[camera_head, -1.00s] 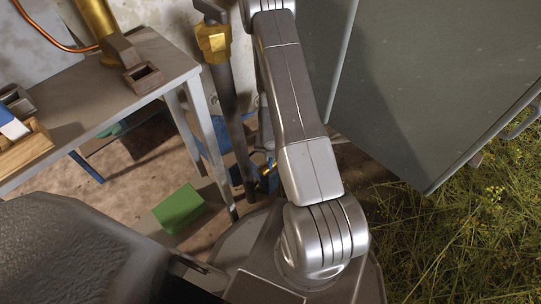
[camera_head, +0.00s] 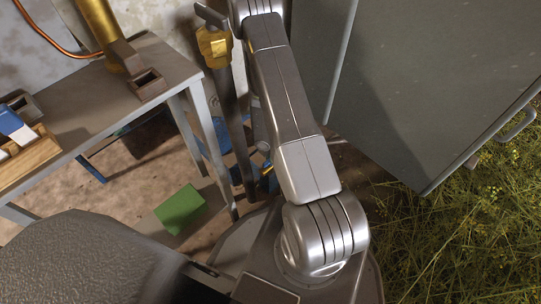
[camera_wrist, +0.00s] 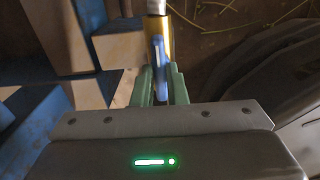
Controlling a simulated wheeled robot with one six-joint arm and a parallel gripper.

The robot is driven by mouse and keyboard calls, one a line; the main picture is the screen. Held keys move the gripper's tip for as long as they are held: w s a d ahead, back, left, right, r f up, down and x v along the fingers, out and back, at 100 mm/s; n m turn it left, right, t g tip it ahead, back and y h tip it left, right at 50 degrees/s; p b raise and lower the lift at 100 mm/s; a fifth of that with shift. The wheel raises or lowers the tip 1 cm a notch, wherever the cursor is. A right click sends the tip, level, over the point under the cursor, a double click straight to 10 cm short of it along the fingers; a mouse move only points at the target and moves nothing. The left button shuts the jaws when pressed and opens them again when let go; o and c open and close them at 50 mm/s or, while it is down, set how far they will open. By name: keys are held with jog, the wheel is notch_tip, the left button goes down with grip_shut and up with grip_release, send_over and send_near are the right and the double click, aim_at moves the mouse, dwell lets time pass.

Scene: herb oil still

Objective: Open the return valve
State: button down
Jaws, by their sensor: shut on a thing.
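In the wrist view, my gripper (camera_wrist: 161,80) has its two green fingers closed on a narrow blue lever (camera_wrist: 159,52). The lever lies in line with a brass valve body (camera_wrist: 168,35), partly covering it. A pale metal end shows above the brass at the top edge. In the head view, my arm hides the gripper. A small brass part (camera_head: 265,169) shows low beside my arm; I cannot tell whether it belongs to the same valve. A larger brass fitting with a dark lever (camera_head: 214,47) sits higher on a dark upright pipe (camera_head: 232,115).
A metal table (camera_head: 100,95) stands at left with a wooden tray (camera_head: 28,155) on it. A green block (camera_head: 180,209) lies on the ground. A large grey cabinet (camera_head: 425,80) stands close at right. In the wrist view, blue blocks (camera_wrist: 35,115) crowd the left.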

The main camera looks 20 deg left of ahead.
jog(key=shift+m, duration=0.4)
jog(key=c, duration=1.5)
grip_release()
jog(key=shift+o, duration=0.2)
jog(key=shift+r, duration=0.1)
notch_tip(320, 180, up, 14)
jog(key=p, duration=1.2)
jog(key=shift+p, duration=0.35)
jog(key=shift+f, duration=0.2)
